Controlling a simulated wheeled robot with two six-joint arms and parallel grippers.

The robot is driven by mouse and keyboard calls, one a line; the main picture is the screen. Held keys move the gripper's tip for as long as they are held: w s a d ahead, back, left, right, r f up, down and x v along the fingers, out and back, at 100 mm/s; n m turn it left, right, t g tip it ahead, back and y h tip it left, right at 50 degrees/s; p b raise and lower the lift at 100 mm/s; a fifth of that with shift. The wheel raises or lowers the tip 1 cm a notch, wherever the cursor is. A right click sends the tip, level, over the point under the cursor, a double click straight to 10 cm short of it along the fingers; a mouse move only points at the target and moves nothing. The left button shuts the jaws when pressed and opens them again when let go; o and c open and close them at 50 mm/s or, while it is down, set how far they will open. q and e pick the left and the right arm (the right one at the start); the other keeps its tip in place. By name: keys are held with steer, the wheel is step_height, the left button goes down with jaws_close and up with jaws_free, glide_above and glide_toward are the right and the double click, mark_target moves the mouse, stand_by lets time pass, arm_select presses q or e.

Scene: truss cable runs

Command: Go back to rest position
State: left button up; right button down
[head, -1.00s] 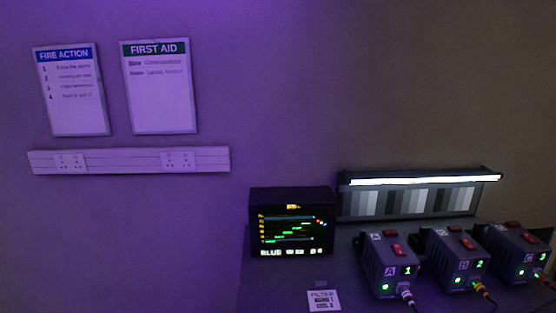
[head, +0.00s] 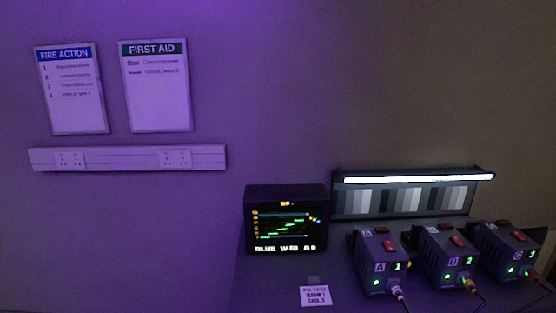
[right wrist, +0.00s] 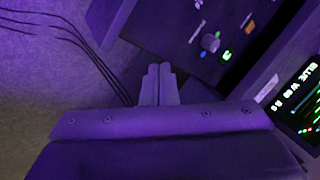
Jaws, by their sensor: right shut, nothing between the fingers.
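My right gripper (right wrist: 158,84) shows in the right wrist view with its two fingers together and nothing between them. It is apart from the dark panel with a knob and a green light (right wrist: 205,40) beyond it. Neither gripper shows in the head view, and my left gripper is in no view.
On a dark table at the lower right stand three boxes, A (head: 378,262), B (head: 446,258) and C (head: 512,250), with red switches, green lights and plugged cables. A monitor (head: 286,220) and a lit grey-scale strip (head: 405,198) stand behind. Dark cables (right wrist: 85,45) hang at the right wrist view's left.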

steer(key=s+d+r+n+g+h, duration=0.15)
steer(key=s+d+r+n, duration=0.25)
steer(key=s, duration=0.4)
steer(key=s+d+r+n+h, duration=0.3)
steer(key=s+r+n, duration=0.15)
steer(key=s, duration=0.35)
step_height(320, 180, down, 27)
steer(key=d+g, duration=0.1)
steer(key=d, duration=0.1)
steer(key=s+a+f+g, duration=0.1)
steer(key=s+f, duration=1.3)
steer(key=f, duration=0.1)
steer(key=shift+s+a+y, duration=0.15)
steer(key=shift+a+y, duration=0.1)
steer(key=shift+y, duration=0.1)
steer(key=shift+g, duration=0.25)
